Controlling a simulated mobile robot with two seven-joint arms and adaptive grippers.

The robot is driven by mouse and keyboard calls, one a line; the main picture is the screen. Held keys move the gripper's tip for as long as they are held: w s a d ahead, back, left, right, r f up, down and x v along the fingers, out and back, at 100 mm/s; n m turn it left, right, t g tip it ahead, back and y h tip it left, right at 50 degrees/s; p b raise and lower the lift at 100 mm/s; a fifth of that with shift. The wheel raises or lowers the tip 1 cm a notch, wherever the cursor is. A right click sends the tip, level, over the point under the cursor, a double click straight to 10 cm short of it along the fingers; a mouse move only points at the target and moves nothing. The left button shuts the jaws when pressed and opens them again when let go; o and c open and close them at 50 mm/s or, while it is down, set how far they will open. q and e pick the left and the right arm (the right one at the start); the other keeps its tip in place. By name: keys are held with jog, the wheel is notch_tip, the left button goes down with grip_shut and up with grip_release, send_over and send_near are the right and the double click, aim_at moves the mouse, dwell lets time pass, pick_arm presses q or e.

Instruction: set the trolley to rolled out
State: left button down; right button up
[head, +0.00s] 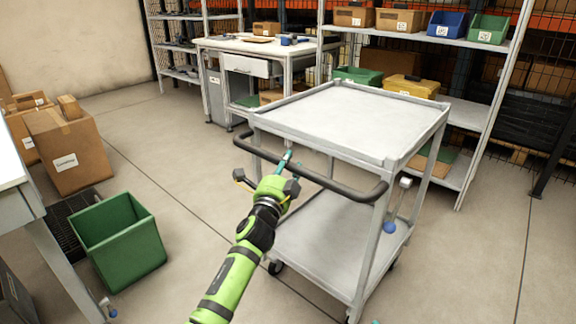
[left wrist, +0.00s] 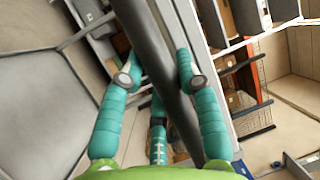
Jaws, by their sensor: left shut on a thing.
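The trolley (head: 350,122) is a grey two-shelf cart standing on the floor in the middle of the head view. Its dark push handle (head: 342,186) faces me, and its top and lower shelves are empty. My left gripper (head: 287,160) is at the middle of the handle. In the left wrist view, the teal fingers (left wrist: 158,80) lie on both sides of the dark handle bar (left wrist: 150,50), shut on it. My right gripper is not in view.
Shelving (head: 408,38) with bins and boxes stands close behind the trolley, and a workbench (head: 262,46) stands behind it to the left. A green bin (head: 118,240) and cardboard boxes (head: 68,150) are at the left. Floor is clear left of the trolley and at the right.

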pick_arm(q)
jog(key=shift+r, duration=0.35)
jog(key=c, duration=0.9)
grip_release()
jog(key=shift+w, duration=0.1)
jog(key=shift+c, duration=0.2)
jog(key=shift+o, duration=0.5)
jog(key=shift+w+f, duration=0.15)
jog(key=shift+f, duration=0.1)
jog(key=shift+s+f, duration=0.15)
jog(key=shift+s, duration=0.2)
jog(key=v, duration=1.1)
jog(key=shift+s, duration=0.25)
jog(key=shift+a, duration=0.1)
